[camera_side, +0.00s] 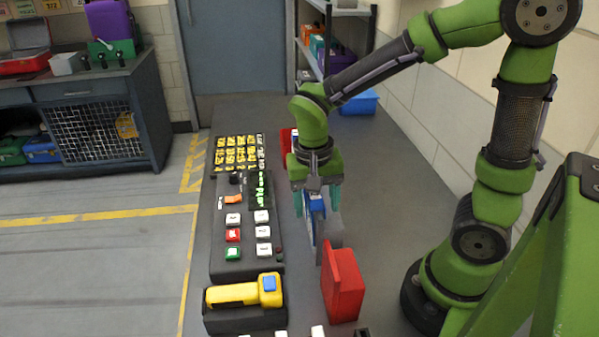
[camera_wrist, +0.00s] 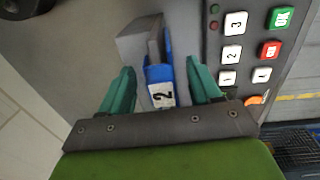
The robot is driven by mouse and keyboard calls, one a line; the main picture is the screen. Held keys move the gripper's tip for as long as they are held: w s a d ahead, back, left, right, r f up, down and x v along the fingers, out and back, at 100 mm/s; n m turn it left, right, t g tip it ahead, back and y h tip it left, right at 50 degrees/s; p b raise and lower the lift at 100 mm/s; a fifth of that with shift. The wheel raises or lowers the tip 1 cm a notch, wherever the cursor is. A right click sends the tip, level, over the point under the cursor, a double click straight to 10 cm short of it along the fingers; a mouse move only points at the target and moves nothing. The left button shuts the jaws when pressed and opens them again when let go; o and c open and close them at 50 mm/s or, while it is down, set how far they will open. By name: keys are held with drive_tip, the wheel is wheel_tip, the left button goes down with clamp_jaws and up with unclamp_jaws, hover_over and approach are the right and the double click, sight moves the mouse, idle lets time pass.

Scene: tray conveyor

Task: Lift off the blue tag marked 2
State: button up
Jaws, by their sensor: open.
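The blue tag marked 2 (camera_wrist: 161,88) stands upright against a grey holder (camera_wrist: 139,38) in the wrist view, its white label with a black 2 facing my camera. My gripper (camera_wrist: 160,85) is open, with one teal finger on each side of the tag and a visible gap to both. In the side view the blue tag (camera_side: 316,215) shows below my gripper (camera_side: 318,200), partly hidden by the fingers. The grey holder (camera_side: 329,238) is just in front of it there.
A red holder (camera_side: 343,283) stands nearer the camera, and another red piece (camera_side: 286,143) is behind my gripper. A control panel (camera_side: 230,262) with buttons lies to the left, with a yellow handheld device (camera_side: 243,294) in front of it. The table right of the holders is clear.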

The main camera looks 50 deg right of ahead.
drive_tip(key=shift+f, duration=0.35)
drive_tip(key=shift+c, duration=0.4)
drive_tip(key=c, duration=1)
drive_tip(key=shift+r, duration=0.1)
drive_tip(key=r, duration=1.1)
drive_tip(key=shift+w+a+r, duration=0.25)
drive_tip(key=shift+w+r, duration=0.1)
drive_tip(key=s+d, duration=1)
drive_tip(key=shift+r, duration=0.1)
drive_tip(key=shift+r, duration=3.25)
